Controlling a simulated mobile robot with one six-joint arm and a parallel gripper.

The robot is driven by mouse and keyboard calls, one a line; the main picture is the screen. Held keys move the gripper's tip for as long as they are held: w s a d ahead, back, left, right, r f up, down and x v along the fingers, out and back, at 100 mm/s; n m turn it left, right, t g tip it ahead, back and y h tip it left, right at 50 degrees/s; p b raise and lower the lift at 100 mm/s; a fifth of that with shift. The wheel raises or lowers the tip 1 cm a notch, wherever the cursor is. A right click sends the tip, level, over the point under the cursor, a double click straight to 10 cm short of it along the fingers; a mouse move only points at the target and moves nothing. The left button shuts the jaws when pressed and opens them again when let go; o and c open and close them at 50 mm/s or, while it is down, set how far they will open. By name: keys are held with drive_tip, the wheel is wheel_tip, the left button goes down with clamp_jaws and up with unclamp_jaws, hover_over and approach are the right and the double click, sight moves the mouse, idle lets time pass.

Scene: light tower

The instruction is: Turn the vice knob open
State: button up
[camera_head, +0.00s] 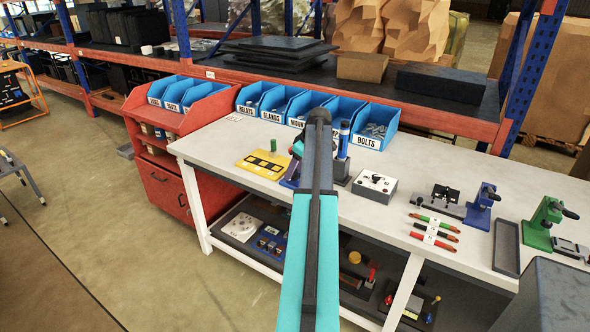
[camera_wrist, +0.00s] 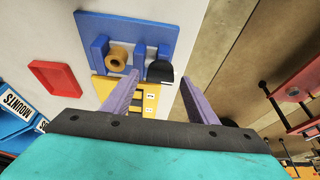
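The blue vice (camera_wrist: 128,32) shows at the top of the wrist view on a flat blue base, with a tan ring-shaped part (camera_wrist: 118,57) between its upright blocks. Its black rounded knob (camera_wrist: 160,71) is at the right end. My gripper (camera_wrist: 160,77) is open, with its two purple fingers apart. In the wrist view the knob appears between the fingertips; I cannot tell whether either finger touches it. In the head view my arm covers most of the vice, and the knob is hidden.
A yellow board (camera_head: 262,165) lies left of my arm. A grey box (camera_head: 374,186) and a blue bottle-like item (camera_head: 343,140) stand right of it. Blue labelled bins (camera_head: 375,125) line the bench's back. A red tray (camera_wrist: 56,78) lies near the vice. The white bench top (camera_head: 215,145) is clear at left.

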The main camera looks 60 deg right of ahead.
drive_tip(key=shift+r, duration=0.15)
drive_tip(key=b+v, duration=0.2)
drive_tip(key=v, duration=1.1)
drive_tip(key=shift+s+r, duration=0.2)
idle(0.4)
